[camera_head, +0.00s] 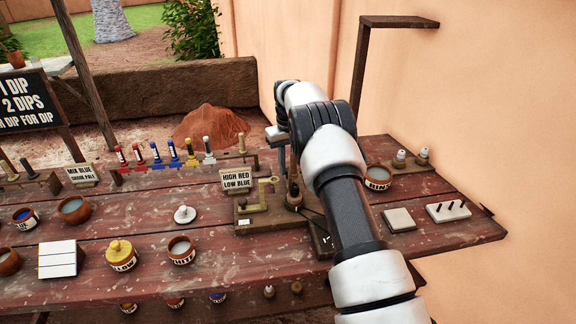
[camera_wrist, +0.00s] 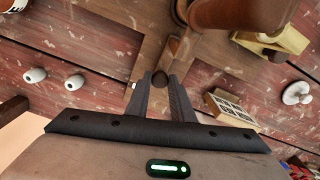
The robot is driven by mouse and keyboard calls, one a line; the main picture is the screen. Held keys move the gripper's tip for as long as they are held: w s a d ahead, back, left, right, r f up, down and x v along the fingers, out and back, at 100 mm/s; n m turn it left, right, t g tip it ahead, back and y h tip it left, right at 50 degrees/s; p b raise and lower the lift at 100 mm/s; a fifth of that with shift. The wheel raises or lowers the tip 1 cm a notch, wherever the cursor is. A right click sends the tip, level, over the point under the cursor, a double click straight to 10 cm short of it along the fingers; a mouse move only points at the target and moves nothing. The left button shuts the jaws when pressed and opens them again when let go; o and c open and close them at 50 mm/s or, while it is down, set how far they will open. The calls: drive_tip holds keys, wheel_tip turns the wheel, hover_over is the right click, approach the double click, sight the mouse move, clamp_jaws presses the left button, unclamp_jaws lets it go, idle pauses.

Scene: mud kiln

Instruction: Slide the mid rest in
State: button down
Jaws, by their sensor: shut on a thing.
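In the head view the wooden fixture (camera_head: 262,222) carries a brass-coloured bracket (camera_head: 254,204) and a brown rounded piece (camera_head: 293,198).
The "HIGH RED LOW BLUE" sign (camera_head: 237,180) stands close left of the fixture. A bowl (camera_head: 378,177), a pale tile (camera_head: 398,220) and a white pegged block (camera_head: 448,211) lie right of my arm. A white lidded knob (camera_head: 185,215) sits left. A wall bounds the right.

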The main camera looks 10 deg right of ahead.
drive_tip(key=c, duration=1.5)
unclamp_jaws()
drive_tip(key=shift+s, duration=0.25)
drive_tip(key=shift+c, duration=0.2)
wheel_tip(320, 180, up, 17)
drive_tip(key=p, duration=0.3)
drive_tip(key=shift+r, duration=0.2)
